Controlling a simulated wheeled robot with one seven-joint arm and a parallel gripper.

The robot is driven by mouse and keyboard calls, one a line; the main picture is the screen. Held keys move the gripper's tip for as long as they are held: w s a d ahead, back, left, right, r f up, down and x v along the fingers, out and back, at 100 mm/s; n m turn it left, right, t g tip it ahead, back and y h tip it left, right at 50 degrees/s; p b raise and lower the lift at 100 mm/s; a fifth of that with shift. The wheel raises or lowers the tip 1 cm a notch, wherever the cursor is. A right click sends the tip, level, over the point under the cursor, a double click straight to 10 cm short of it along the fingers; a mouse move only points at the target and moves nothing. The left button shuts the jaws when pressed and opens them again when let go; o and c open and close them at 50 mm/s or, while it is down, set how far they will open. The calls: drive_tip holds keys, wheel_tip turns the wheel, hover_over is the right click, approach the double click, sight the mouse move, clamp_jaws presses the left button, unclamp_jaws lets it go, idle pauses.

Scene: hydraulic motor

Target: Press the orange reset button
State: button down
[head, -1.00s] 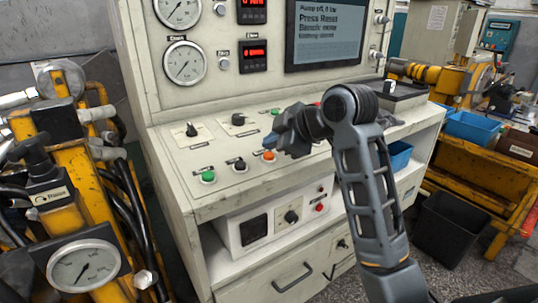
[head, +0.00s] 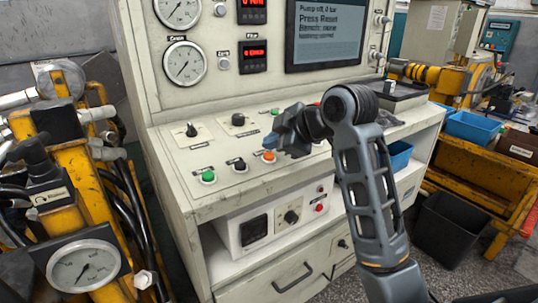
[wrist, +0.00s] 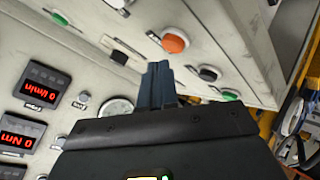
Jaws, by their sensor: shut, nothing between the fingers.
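The orange reset button (head: 268,156) sits on the sloped panel of the white test bench, between a black knob and my gripper. In the wrist view the round orange button (wrist: 175,40) is just beyond and slightly right of the fingertips. My gripper (head: 271,139) is close above and behind the button in the head view. Its blue-grey fingers (wrist: 158,75) are together and empty in the wrist view. A gap shows between fingers and button in the wrist view; its depth is hard to judge.
A green button (head: 208,176) and a black knob (head: 239,164) lie left of the orange button. More knobs (head: 238,119) stand higher on the panel. A screen (head: 323,33) above reads "Press Reset". Yellow machinery with a gauge (head: 84,267) stands at the left.

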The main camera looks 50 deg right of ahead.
drive_tip(key=shift+f, duration=0.1)
idle(0.3)
drive_tip(key=shift+f, duration=0.35)
drive_tip(key=shift+w+f+b, duration=0.1)
drive_tip(key=shift+f+b, duration=0.25)
idle(0.6)
drive_tip(key=shift+r, duration=0.15)
idle(0.3)
drive_tip(key=shift+r+p, duration=0.65)
drive_tip(key=shift+p, duration=0.2)
drive_tip(key=r+p, duration=0.2)
drive_tip(key=s+r+p, duration=0.1)
drive_tip(key=r+p, duration=0.1)
drive_tip(key=r, duration=0.1)
drive_tip(key=shift+a+p, duration=0.1)
drive_tip(key=shift+p, duration=0.2)
idle(0.6)
